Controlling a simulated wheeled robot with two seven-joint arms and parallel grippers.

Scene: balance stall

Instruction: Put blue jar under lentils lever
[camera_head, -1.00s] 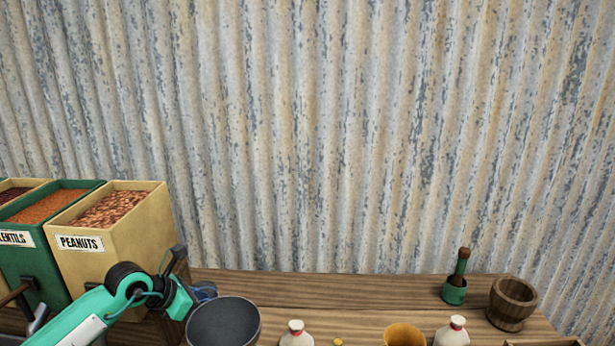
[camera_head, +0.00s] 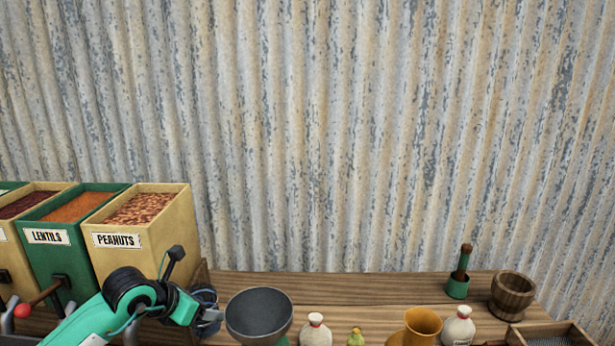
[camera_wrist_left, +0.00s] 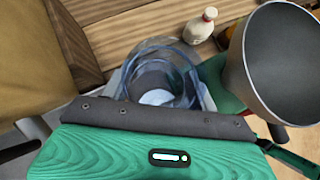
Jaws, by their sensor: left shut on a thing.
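The blue jar (camera_wrist_left: 165,75) is clear blue glass. In the left wrist view it sits between the fingers of my left gripper (camera_wrist_left: 160,98), which is shut on it. In the head view the jar (camera_head: 207,297) is a small dark-blue shape, partly hidden by my left gripper (camera_head: 206,318), just left of the grey pan. The green lentils bin (camera_head: 58,262) stands at the left, beyond the peanuts bin from the jar. The lentils lever (camera_head: 40,298) slants from its front to a red knob (camera_head: 22,311). My right gripper is out of view.
The tan peanuts bin (camera_head: 150,240) stands behind my left arm. A grey pan (camera_head: 259,312) is right of the jar. White bottles (camera_head: 316,332), an orange vase (camera_head: 421,325), a pestle holder (camera_head: 457,287), and a wooden mortar (camera_head: 512,295) stand on the counter (camera_head: 340,290).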

